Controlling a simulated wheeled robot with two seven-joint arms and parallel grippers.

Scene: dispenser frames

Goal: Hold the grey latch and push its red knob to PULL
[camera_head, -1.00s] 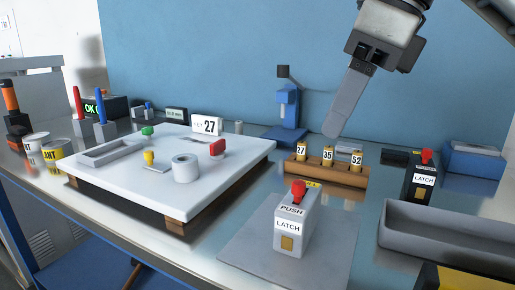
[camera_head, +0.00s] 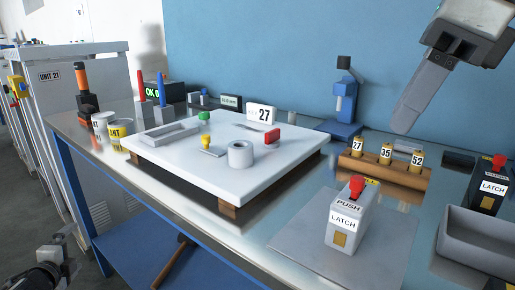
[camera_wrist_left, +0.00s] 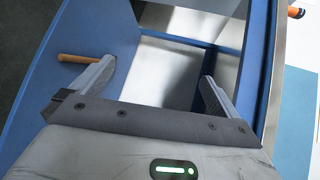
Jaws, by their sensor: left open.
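The grey latch (camera_head: 342,228) stands upright on a grey mat (camera_head: 290,247) at the bench's front right. My left gripper (camera_head: 66,264) is low at the left, beside the bench and far from the latch. In the left wrist view it (camera_wrist_left: 157,74) is open and empty, with its fingers wide apart. My right gripper (camera_head: 405,122) hangs above the bench behind and to the right of the latch, touching nothing; its fingers overlap in this view.
A black latch (camera_head: 489,190) with a red knob stands at the right, beside a grey tray (camera_head: 480,237). A wooden block (camera_head: 384,170) with numbered pieces lies behind the grey latch. A white board (camera_head: 175,160) with small parts fills the bench's middle. A blue shelf (camera_head: 135,245) is below.

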